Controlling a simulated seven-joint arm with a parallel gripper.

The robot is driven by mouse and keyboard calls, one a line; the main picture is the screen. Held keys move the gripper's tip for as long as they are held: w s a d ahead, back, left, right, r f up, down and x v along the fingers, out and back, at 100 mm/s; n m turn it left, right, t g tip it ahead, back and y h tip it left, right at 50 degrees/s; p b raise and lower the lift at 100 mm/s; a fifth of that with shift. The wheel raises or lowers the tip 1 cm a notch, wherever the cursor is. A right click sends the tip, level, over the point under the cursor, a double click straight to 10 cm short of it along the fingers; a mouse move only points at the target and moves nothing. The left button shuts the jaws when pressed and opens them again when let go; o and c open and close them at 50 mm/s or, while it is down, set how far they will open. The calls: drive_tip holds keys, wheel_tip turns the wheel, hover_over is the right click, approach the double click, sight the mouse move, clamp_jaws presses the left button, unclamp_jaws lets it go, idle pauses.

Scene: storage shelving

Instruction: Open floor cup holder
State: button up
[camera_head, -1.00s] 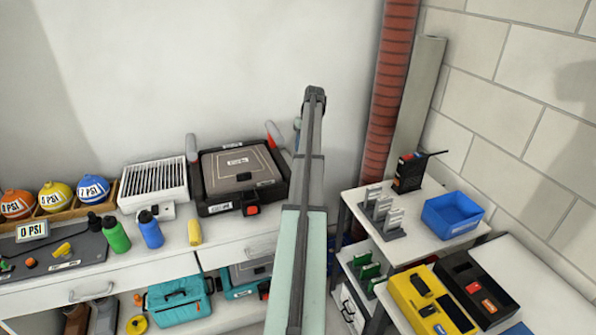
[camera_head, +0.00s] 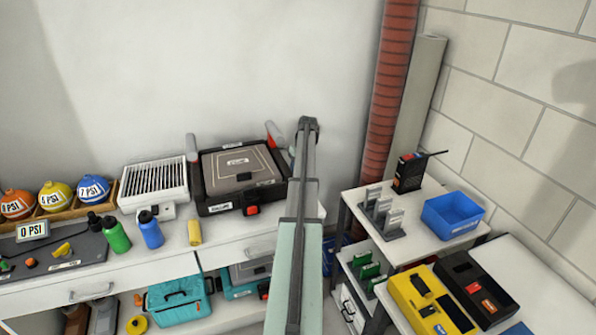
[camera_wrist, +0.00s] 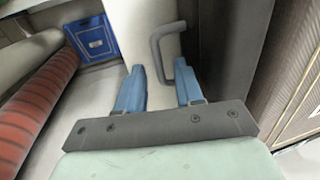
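No thing in view is marked as the floor cup holder. In the wrist view a white upright front (camera_wrist: 148,18) carries a dark grey loop handle (camera_wrist: 156,50). I cannot tell whether this front belongs to the cup holder. My gripper (camera_wrist: 159,66) is open, with its two blue fingers apart and nothing between them that I can see. The handle is just beyond the fingertips, between them as pictured; contact cannot be told. In the head view my arm hides the area around the gripper. A white front with a dark handle (camera_head: 348,312) shows low under the right-hand shelf.
A blue crate (camera_wrist: 92,38) stands on the floor, left in the wrist view. A dark panel (camera_wrist: 222,45) is close on the right. The counter (camera_head: 225,235) with a black case (camera_head: 240,175) is left of my arm.

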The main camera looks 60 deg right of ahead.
clamp_jaws()
idle(1.4)
